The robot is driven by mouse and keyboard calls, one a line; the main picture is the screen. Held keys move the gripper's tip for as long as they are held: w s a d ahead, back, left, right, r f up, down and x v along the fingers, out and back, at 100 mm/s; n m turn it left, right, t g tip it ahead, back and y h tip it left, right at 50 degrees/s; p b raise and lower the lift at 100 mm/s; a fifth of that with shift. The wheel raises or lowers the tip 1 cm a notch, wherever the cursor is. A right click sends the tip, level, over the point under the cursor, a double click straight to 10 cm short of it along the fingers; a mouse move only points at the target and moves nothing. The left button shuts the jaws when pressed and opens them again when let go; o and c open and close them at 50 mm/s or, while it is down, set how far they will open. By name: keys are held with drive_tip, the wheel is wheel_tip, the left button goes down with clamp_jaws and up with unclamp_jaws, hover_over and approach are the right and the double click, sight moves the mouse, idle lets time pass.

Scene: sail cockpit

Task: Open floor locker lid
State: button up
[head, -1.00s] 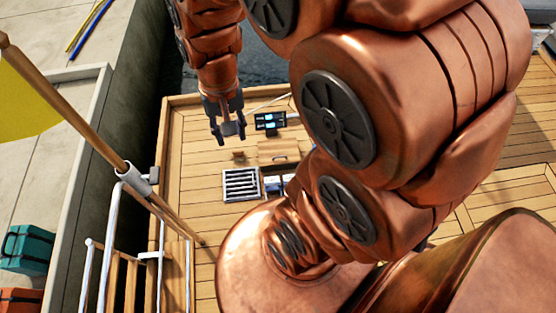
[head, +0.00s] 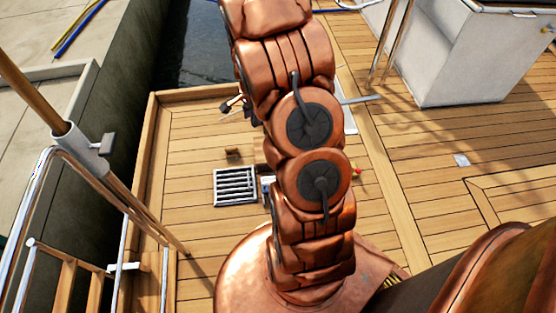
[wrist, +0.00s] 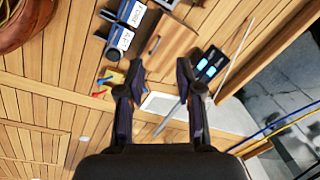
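A wooden lid panel (wrist: 172,42) with a dark bar handle (wrist: 154,45) shows in the wrist view, ahead of my fingertips. Whether it is raised at all is hard to tell. In the head view my arm hides nearly all of it. My gripper (wrist: 160,70) is open in the wrist view, its two dark fingers apart with nothing gripped between them. In the head view my gripper is mostly hidden behind the arm.
Blue-and-white labelled boxes (wrist: 122,38) sit left of the lid. A dark device with lit screens (wrist: 208,66) lies right of it. A metal grate (head: 236,186), small wooden block (head: 233,153) and white cabinet (head: 450,60) are on deck. Coloured items (wrist: 108,80) lie nearby.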

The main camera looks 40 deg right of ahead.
drive_tip(key=d+f+m+b, duration=0.2)
drive_tip(key=d+f+b, duration=0.2)
drive_tip(key=f, duration=0.7)
drive_tip(key=d+f+m+b, duration=0.2)
drive_tip(key=d+f+b, duration=0.2)
drive_tip(key=f, duration=0.7)
drive_tip(key=d+f+m+h+b, duration=0.1)
drive_tip(key=d+f+b, duration=0.3)
drive_tip(key=f, duration=0.7)
drive_tip(key=shift+w+d+f+m+b, duration=0.15)
drive_tip(key=shift+w+d+m+b, duration=0.35)
drive_tip(key=shift+m, duration=0.4)
drive_tip(key=shift+s+a, duration=0.1)
clamp_jaws()
